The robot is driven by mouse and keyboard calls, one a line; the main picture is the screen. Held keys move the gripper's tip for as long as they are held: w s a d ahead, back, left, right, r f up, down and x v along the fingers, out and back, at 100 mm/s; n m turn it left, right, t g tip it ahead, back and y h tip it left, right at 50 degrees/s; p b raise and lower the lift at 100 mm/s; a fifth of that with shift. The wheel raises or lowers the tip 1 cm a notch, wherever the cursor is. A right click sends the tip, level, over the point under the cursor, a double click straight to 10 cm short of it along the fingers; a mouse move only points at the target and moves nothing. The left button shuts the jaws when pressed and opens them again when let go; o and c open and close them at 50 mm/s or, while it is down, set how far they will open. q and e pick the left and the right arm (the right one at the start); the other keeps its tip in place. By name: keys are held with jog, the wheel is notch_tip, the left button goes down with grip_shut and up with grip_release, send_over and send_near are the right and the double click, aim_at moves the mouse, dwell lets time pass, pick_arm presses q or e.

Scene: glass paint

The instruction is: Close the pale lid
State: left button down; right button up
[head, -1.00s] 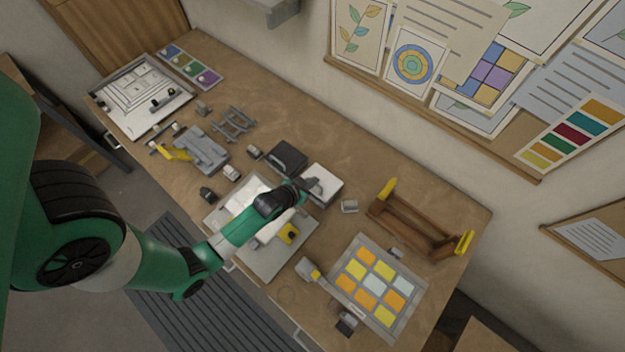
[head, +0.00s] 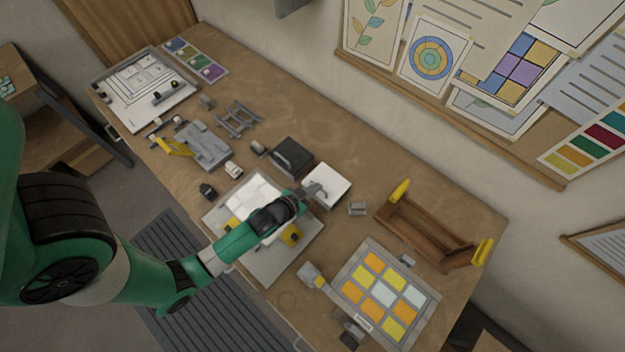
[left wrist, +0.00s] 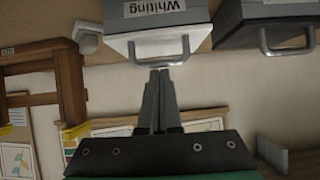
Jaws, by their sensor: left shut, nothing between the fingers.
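The pale lid (head: 331,183) tops a small box at the middle of the table in the head view. In the left wrist view, which is upside down, the pale lid (left wrist: 162,48) shows beside a grey face (left wrist: 180,22) labelled "Whiting", with a grey handle (left wrist: 162,62) at its edge. It looks about flat on the box; I cannot tell whether a gap is left. My left gripper (head: 312,192) is at the lid's near left edge. Its fingers (left wrist: 158,74) are shut and empty, tips close to the handle; contact is unclear. My right gripper is out of view.
A dark-lidded box (head: 292,157) stands close beside the pale one. A wooden carrier (head: 425,232) with yellow ends and a board of coloured tiles (head: 384,292) lie to the right. A white work board (head: 272,262) is under my left arm.

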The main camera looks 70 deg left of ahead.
pick_arm(q)
jog(key=s+d+r+p, duration=0.3)
jog(key=s+r, duration=0.4)
jog(key=r, duration=0.1)
jog(key=shift+s+d, duration=0.2)
jog(key=shift+d, duration=0.15)
